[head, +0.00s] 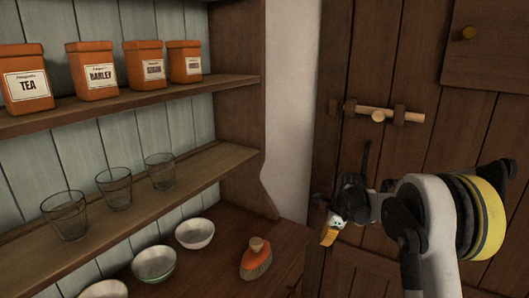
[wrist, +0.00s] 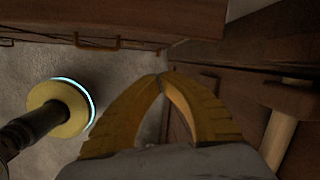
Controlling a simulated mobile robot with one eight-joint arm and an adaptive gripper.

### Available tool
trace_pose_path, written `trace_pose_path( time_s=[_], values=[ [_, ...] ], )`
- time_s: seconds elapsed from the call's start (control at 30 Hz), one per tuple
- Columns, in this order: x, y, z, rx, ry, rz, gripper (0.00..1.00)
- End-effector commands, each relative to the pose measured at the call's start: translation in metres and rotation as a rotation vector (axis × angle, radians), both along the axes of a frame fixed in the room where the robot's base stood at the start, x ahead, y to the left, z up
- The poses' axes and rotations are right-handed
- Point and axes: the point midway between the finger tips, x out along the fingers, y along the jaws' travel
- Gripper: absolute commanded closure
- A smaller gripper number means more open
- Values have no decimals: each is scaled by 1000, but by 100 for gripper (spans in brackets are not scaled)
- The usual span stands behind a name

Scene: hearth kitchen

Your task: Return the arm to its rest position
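My arm reaches in from the right of the head view, bent in front of the wooden door. My gripper (head: 329,238) hangs at its end, to the right of the shelf unit and below the door bolt. In the wrist view, the two yellow fingers of my gripper (wrist: 163,77) come together at their tips with nothing between them. The gripper holds nothing and appears apart from the door and the counter.
A plank door (head: 430,90) with a wooden bolt (head: 378,113) stands behind my arm. At left, shelves hold orange canisters (head: 91,72) and glasses (head: 115,188). Bare floor (wrist: 40,75) shows below.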

Motion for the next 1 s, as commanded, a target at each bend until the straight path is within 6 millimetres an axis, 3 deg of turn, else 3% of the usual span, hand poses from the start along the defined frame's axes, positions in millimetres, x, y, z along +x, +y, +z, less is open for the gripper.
trace_pose_path(
  time_s=[0.03,0.2,0.4,0.5,0.63,0.8,1.0],
  values=[
    [-15,5,27,-27,-31,77,100],
    [-70,15,101,-142,-143,373,100],
    [-151,27,160,-299,-258,721,100],
    [-194,31,177,-386,-307,894,100],
    [-252,35,187,-507,-361,1119,100],
    [-320,38,180,-673,-414,1399,100],
    [-366,39,160,-816,-439,1624,100]
  ],
)
